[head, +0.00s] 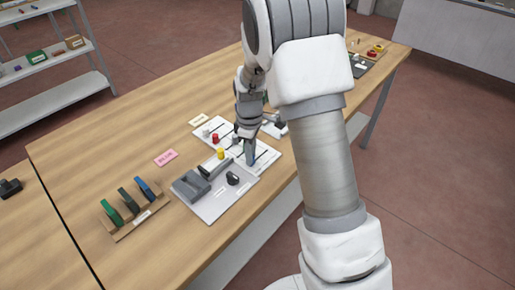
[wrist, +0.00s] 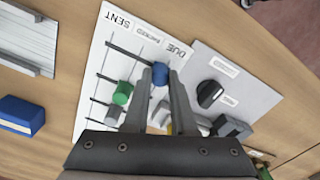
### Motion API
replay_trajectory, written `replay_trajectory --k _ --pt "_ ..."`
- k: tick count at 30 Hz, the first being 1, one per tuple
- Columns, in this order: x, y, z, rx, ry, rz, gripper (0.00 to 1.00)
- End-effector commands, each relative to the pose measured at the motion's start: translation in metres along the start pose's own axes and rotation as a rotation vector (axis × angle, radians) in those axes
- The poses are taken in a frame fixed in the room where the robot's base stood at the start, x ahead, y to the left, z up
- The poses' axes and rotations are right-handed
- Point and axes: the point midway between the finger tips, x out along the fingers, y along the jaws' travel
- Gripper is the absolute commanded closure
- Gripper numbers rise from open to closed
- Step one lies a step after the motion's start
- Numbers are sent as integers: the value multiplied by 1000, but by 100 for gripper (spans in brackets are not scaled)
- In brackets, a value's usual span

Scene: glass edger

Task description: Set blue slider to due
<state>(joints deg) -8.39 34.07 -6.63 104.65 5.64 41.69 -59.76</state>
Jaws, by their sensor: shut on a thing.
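The white board (wrist: 97,62) has black slots, with the words SENT and DUE at opposite ends of its label row and a smaller label between them. It also shows in the head view (head: 268,158). The blue slider (wrist: 159,72) is between my fingertips on the slot nearest the labels, close to the DUE end. My gripper (wrist: 161,76) is shut on it; in the head view my gripper (head: 249,156) comes down over the board and mostly hides it. A green slider (wrist: 122,93) and a grey one (wrist: 112,115) sit on other slots.
Beside the board is a grey panel (head: 208,207) with a black knob (head: 233,178). Red (head: 215,138) and yellow (head: 221,153) pieces stand close to my gripper. A wooden rack (head: 140,222) and pink card (head: 165,158) lie left. Bare table is free at the upper left.

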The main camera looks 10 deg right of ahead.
Motion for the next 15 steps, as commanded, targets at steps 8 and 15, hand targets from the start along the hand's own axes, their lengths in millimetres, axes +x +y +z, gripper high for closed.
replay_trajectory --k 8,15 --pt "-1 -11 -6 -2 2 1 100" --pt "-1 -12 -6 -4 2 0 52"
